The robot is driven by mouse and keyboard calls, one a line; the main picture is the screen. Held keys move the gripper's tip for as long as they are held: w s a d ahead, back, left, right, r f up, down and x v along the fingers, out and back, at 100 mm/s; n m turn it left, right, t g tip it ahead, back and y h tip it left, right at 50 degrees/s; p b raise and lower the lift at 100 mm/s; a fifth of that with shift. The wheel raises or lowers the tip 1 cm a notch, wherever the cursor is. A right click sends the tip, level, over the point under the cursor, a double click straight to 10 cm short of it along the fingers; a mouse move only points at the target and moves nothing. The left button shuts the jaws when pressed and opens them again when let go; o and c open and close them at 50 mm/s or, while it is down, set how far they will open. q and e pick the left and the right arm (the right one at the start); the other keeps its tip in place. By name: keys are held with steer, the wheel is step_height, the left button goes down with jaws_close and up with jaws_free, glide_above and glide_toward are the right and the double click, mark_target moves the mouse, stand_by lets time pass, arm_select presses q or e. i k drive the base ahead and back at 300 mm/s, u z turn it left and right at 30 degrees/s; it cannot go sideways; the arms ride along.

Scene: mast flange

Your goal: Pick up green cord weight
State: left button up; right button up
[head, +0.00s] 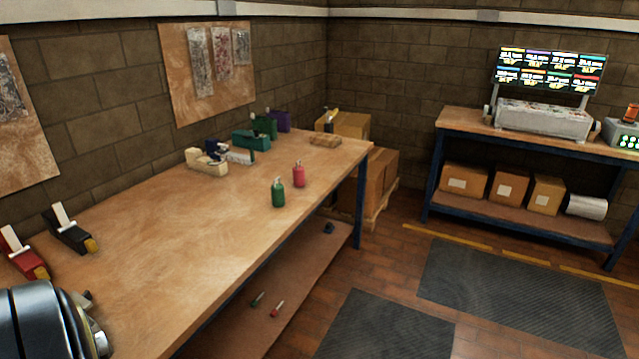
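A small green bottle-shaped weight (278,193) with a loop or stem on top stands upright near the right front edge of the wooden workbench (190,230). It looks like the green cord weight. A similar red weight (299,175) stands just behind and to the right of it, apart from it. Nothing touches the green weight. A dark rounded metal part at the lower left looks like a link of my arm. Neither gripper's fingers can be made out.
A beige tool (207,161), a teal block (251,140) and a purple box (279,121) stand towards the bench's back. Red (24,254) and black (70,232) tools lie at the left. The bench's middle is clear. A second table (470,125) stands at the right.

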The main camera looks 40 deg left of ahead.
mark_target(278, 193)
steer(key=u, duration=0.4)
steer(key=i, duration=1.65)
steer(key=u, duration=1.05)
